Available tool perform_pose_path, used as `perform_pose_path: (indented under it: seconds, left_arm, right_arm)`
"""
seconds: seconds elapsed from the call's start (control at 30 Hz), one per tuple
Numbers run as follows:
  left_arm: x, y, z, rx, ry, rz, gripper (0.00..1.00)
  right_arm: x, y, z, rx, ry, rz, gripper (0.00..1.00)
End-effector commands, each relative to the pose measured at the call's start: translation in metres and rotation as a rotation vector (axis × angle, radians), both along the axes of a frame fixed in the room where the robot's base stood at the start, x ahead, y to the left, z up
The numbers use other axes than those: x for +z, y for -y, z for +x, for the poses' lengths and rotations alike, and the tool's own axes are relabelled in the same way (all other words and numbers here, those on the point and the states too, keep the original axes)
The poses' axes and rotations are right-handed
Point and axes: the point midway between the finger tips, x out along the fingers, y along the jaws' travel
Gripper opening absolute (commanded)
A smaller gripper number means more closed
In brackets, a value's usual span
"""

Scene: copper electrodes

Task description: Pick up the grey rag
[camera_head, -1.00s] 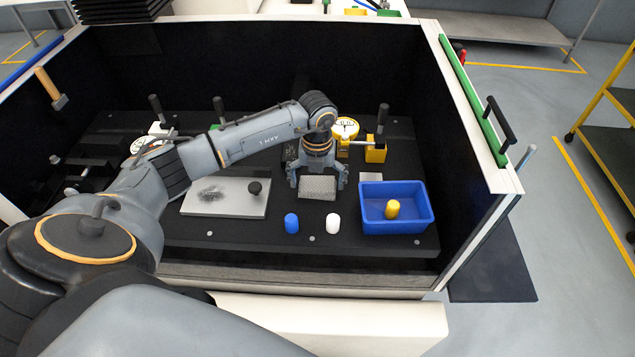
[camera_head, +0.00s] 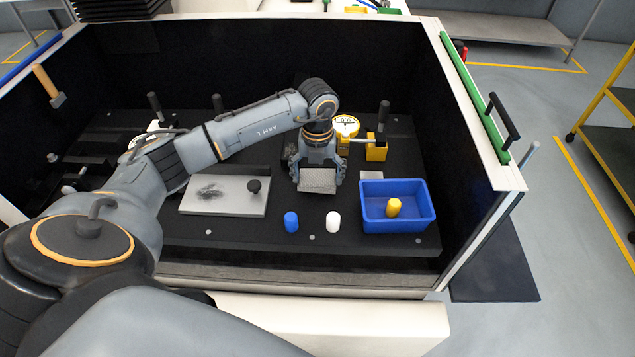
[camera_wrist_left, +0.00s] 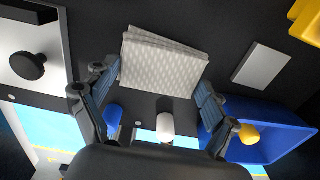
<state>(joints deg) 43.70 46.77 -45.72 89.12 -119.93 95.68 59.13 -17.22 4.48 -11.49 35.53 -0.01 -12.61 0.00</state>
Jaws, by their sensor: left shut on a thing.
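The grey rag (camera_head: 317,181) is a folded, patterned cloth at the middle of the dark work surface. In the left wrist view the rag (camera_wrist_left: 165,64) spans the space between the two fingers. My left gripper (camera_head: 317,176) points down with its fingers shut on the rag's two sides; in the wrist view the gripper (camera_wrist_left: 158,82) shows both blue-padded fingers. The rag seems slightly above the surface. My right gripper is in neither view.
A blue bin (camera_head: 398,222) with a yellow cylinder (camera_head: 393,207) stands to the right. A blue cylinder (camera_head: 291,222) and a white one (camera_head: 333,221) stand in front. A metal plate with a black knob (camera_head: 254,186) lies left. Yellow-based gauges stand behind. Black walls enclose the surface.

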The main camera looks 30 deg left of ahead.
Motion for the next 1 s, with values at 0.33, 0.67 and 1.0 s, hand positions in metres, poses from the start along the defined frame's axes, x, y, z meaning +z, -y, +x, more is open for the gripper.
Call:
perform_pose_path:
  seconds: [0.33,0.67,1.0]
  left_arm:
    - [0.071,0.05,-0.017,-0.008,0.01,-0.002,0.59]
    - [0.103,0.115,-0.043,-0.004,0.005,0.001,0.59]
    - [0.111,0.131,-0.05,0.001,0.001,0.0,0.59]
  right_arm:
    - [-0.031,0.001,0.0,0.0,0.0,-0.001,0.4]
    - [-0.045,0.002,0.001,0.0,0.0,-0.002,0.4]
    - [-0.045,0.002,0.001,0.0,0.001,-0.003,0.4]
